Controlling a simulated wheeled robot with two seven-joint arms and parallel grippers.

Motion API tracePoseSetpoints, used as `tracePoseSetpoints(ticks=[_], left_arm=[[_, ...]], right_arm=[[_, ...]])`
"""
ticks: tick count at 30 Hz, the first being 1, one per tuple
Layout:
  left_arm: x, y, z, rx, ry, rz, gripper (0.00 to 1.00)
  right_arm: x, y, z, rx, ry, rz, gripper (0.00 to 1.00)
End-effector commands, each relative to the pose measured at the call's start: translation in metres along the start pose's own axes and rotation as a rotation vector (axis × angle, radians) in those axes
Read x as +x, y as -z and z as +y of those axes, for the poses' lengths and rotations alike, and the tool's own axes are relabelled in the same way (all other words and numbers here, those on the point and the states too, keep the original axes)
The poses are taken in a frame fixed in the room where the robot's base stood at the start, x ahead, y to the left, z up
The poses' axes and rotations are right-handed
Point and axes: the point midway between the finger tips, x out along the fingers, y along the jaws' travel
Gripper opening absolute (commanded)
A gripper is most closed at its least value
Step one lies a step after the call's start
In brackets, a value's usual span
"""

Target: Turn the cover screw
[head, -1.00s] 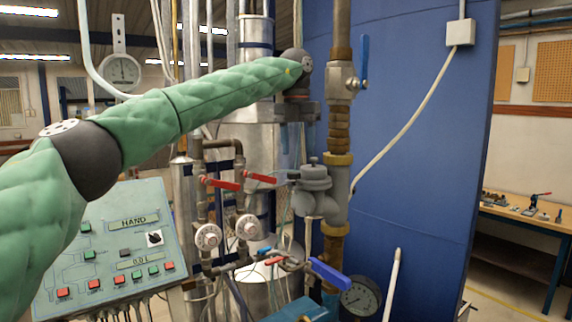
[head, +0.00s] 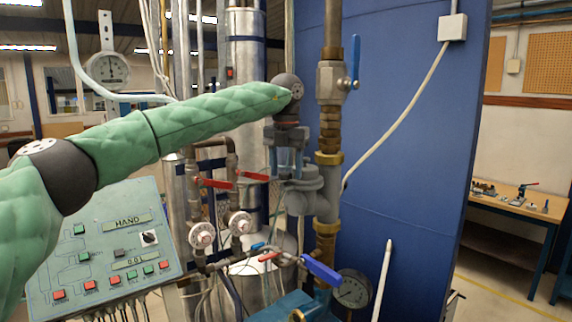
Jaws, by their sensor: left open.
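My left arm reaches in from the left in a green padded sleeve. My right gripper is not in view.
A valve with a blue lever (head: 355,62) is on the pipe above the meter. Red levers (head: 214,183) stand just left of the gripper. A blue handle (head: 321,270) and a pressure gauge (head: 352,289) are below. A control panel (head: 103,250) is at lower left.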

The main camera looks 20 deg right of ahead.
Motion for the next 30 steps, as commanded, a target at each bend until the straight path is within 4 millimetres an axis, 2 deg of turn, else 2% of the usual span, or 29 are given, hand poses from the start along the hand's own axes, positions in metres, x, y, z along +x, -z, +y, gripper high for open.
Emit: tracePoseSetpoints(ticks=[7,12,14,24,30], left_arm=[[0.001,0.000,0.000,-0.001,0.000,0.000,0.51],[0.001,0.000,0.000,-0.001,0.000,0.001,0.17],[0.001,0.000,0.001,-0.001,0.000,0.001,0.08],[0.001,0.000,0.001,0.037,0.000,0.000,0.08],[0.002,0.000,0.001,0.143,-0.001,0.000,0.08]], right_arm=[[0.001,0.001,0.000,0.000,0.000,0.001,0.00],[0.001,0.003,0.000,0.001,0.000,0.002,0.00],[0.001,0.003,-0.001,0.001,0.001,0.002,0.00],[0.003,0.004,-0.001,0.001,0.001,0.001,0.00],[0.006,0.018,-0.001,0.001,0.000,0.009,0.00]])
